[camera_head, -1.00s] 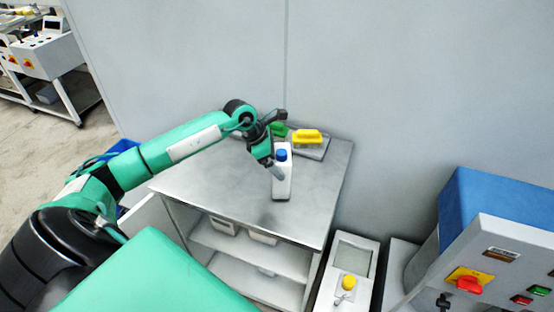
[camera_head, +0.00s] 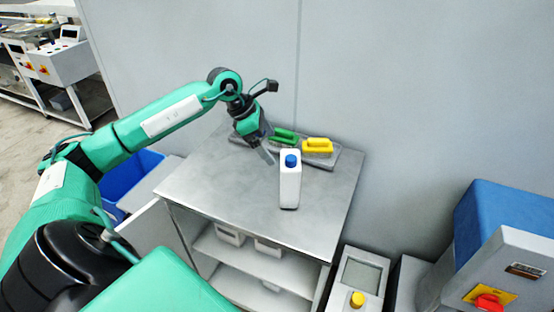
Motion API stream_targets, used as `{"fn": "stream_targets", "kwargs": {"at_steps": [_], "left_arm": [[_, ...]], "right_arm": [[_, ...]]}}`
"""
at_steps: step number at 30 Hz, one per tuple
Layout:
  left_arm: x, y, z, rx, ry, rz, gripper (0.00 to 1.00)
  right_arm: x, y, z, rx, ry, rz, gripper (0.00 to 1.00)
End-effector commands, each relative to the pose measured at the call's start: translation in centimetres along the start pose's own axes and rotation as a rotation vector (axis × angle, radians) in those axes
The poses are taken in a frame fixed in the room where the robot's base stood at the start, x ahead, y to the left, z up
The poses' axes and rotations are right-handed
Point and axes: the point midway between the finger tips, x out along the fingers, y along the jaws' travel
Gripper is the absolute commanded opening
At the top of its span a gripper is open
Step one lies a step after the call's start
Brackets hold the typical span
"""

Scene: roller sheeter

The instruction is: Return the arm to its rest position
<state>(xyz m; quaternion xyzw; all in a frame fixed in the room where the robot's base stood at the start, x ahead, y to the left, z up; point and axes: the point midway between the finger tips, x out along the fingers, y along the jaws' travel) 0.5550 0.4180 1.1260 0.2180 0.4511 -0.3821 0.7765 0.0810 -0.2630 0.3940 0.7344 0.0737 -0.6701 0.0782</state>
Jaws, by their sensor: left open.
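My left arm reaches in from the left over a steel table (camera_head: 225,185). My left gripper (camera_head: 268,150) is open and empty. It is above the table, just left of a white bottle with a blue cap (camera_head: 290,185), and apart from it. The bottle stands upright on the table. My right gripper is not in view.
Behind the bottle, a green brush (camera_head: 284,137) and a yellow brush (camera_head: 317,145) lie on a grey tray (camera_head: 345,160). A blue bin (camera_head: 135,178) stands left of the table. A machine with a red knob (camera_head: 488,302) is at the right. A grey wall closes off the back.

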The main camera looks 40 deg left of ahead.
Motion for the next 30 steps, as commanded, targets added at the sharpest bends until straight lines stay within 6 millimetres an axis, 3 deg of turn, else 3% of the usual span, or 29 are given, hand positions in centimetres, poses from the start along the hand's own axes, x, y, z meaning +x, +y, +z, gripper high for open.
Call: {"fn": "stream_targets", "kwargs": {"at_steps": [7,23,26,30], "left_arm": [[-1.6,0.0,0.0,0.000,0.000,0.000,1.00],[-1.6,-0.1,0.1,0.000,-0.004,-0.002,1.00],[-0.7,-0.8,1.0,-0.005,-0.049,-0.023,1.00],[2.4,-3.9,4.6,-0.051,-0.246,-0.110,1.00]], "right_arm": [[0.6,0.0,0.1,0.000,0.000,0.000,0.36],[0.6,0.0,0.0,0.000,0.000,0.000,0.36],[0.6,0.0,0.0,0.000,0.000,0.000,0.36],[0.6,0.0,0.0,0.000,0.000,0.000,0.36]]}}
